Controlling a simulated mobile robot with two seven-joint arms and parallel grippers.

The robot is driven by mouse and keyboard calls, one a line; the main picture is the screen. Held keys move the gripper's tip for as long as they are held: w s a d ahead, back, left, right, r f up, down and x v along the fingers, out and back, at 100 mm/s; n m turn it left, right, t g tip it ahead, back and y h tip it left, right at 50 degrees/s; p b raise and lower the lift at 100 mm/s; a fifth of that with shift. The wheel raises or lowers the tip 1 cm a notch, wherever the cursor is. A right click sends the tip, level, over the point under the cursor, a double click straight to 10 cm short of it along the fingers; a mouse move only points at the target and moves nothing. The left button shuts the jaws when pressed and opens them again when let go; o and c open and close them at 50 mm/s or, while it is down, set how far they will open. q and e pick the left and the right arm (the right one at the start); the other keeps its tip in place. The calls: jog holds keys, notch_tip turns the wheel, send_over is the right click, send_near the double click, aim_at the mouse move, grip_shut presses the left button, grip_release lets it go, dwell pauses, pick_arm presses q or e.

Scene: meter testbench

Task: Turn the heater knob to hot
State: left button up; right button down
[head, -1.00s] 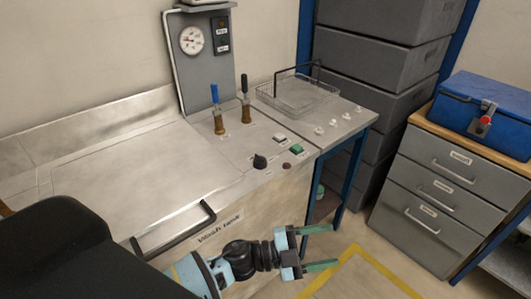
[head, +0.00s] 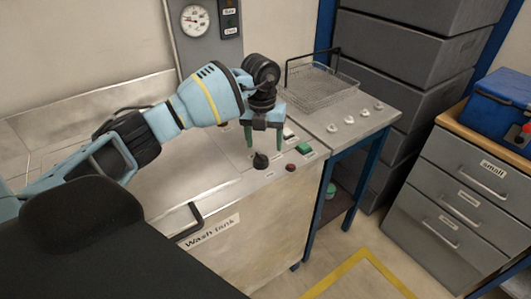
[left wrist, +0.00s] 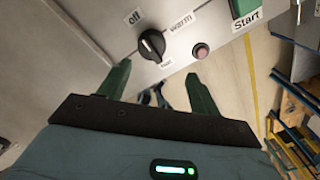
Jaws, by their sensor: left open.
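The black heater knob (head: 260,161) stands on the metal top of the wash tank, near its front edge. In the left wrist view the knob (left wrist: 151,45) has "off" and "warm" labels around it and a third label too small to read surely. A pale mark shows on the knob, but I cannot tell which label it points to. My left gripper (head: 264,142) is open and points down just above the knob. In the left wrist view its green fingers (left wrist: 158,80) are apart and empty, with the knob beyond their tips. My right gripper is not in view.
A red button (head: 291,167) and a green start button (head: 304,148) sit right of the knob. A wire basket (head: 318,88) and several white knobs are on the bench behind. A black handle (head: 188,222) is at the tank front. A gauge (head: 196,20) hangs behind.

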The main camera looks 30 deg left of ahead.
aim_at(261, 155)
pick_arm(q)
jog(key=shift+w+a+r+y, duration=0.15)
jog(key=shift+a+r+y, duration=0.15)
jog(key=shift+a+r, duration=0.35)
jog(key=shift+f, duration=0.75)
notch_tip(261, 155, down, 7)
jog(key=shift+r, duration=0.15)
jog(key=c, duration=1)
